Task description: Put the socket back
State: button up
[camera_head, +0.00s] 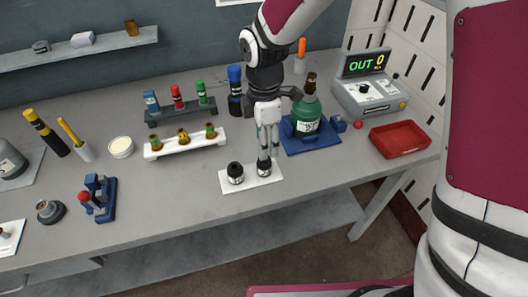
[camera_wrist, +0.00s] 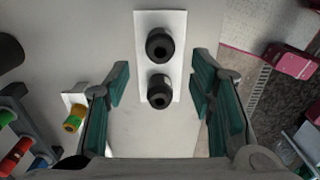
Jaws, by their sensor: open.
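Two dark, round sockets stand upright on a white plate near the table's front edge. The left socket (camera_head: 235,174) is clear of my gripper; it is the upper one in the wrist view (camera_wrist: 159,43). The right socket (camera_head: 264,168) is right under my gripper (camera_head: 266,150); it is the lower one in the wrist view (camera_wrist: 159,92). My gripper points down and is open, its fingers (camera_wrist: 160,82) on either side of the lower socket with gaps on both sides. Whether the fingertips reach down to its height I cannot tell. The white plate (camera_head: 250,182) is partly bare.
A white rack (camera_head: 186,144) with several coloured pieces lies left of my gripper. A blue stand (camera_head: 311,146) with a green bottle (camera_head: 306,117) is close on the right. A red tray (camera_head: 399,138) and an OUT display box (camera_head: 368,92) are further right. The front table is clear.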

jog(key=s+d+r+m+t, duration=0.1)
jog(key=s+d+r+m, duration=0.4)
jog(key=r, duration=0.3)
jog(key=s+d+r+m+t, duration=0.2)
jog(key=d+r+m, duration=0.45)
jog(key=r, duration=0.25)
jog(key=s+d+r+m+t, duration=0.1)
jog(key=s+d+r+m, duration=0.1)
jog(key=s+m, duration=0.3)
jog(key=s+d+r+m+t, duration=0.1)
jog(key=s+d+r+m, duration=0.1)
jog(key=s+d+m, duration=0.2)
jog(key=s, duration=0.2)
jog(key=shift+s+d+m, duration=0.35)
